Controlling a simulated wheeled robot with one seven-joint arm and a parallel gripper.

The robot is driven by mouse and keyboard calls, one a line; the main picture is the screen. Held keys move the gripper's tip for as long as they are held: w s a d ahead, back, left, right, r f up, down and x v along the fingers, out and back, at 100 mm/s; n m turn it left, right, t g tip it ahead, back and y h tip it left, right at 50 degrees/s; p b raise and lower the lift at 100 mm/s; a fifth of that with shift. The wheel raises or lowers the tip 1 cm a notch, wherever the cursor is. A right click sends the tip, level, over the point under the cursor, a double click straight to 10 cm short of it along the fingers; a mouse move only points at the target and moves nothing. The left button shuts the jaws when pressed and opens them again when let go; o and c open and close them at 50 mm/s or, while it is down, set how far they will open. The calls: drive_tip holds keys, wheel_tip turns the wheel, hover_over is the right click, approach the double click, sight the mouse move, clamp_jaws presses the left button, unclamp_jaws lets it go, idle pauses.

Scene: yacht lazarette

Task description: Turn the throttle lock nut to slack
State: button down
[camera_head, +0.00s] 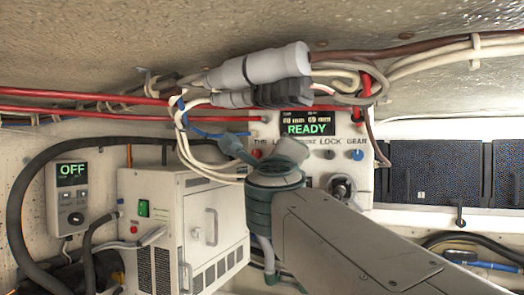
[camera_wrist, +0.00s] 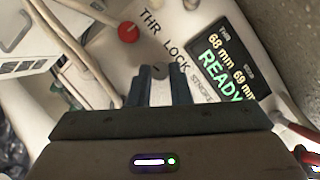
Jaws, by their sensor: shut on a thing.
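The white control panel (camera_head: 312,180) is at the centre of the head view, with a lit display (camera_head: 308,127) reading READY. In the wrist view, the throttle lock nut (camera_wrist: 160,71) is a small dark grey piece beside the THR LOCK lettering. My gripper (camera_wrist: 159,87) is shut on it, with one finger on each side. The fingers hide most of the nut, and its turn angle cannot be told. In the head view, my gripper (camera_head: 236,148) reaches the panel's left part, where my wrist covers some lettering and the nut is hidden.
A red knob (camera_wrist: 129,33) is close to the fingers. A dark knob (camera_head: 330,155) and a blue knob (camera_head: 357,155) are further right on the panel. Thick grey connectors (camera_head: 258,68) and pale cables (camera_head: 180,135) hang close above my gripper. A white box (camera_head: 180,225) stands left.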

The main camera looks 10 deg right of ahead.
drive_tip(key=shift+f, duration=0.1)
drive_tip(key=c, duration=1.3)
unclamp_jaws()
drive_tip(key=shift+c, duration=0.2)
drive_tip(key=b+v, duration=0.3)
drive_tip(key=v, duration=1.1)
drive_tip(key=shift+w, duration=0.1)
